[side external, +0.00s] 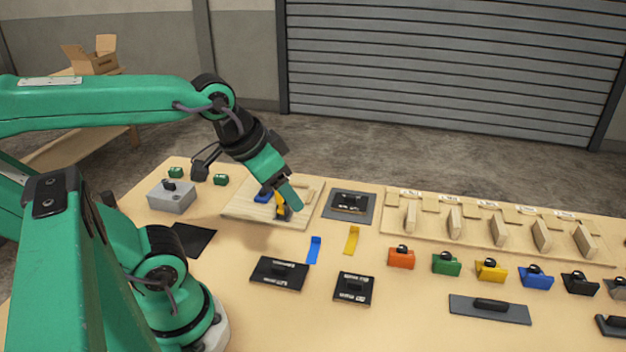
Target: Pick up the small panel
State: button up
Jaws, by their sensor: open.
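A blue strip (314,250) and a yellow strip (352,240) lie behind the panels. A dark plate (368,215) with a black part is at the back. Several coloured handled blocks, including an orange one (401,259), stand right. A long grey panel (512,311) lies front right.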

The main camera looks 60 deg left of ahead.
jog(key=shift+w+r, duration=0.1)
jog(key=n+g, duration=0.6)
jog(key=n, duration=0.3)
send_over(351, 196)
notch_tip(351, 196, down, 15)
jog(key=shift+w+f, duration=0.1)
jog(key=shift+f, duration=0.05)
jog(key=shift+a+f, duration=0.15)
jog(key=shift+f, duration=0.1)
jog(key=shift+d+f, duration=0.2)
jog(key=shift+f, duration=3.7)
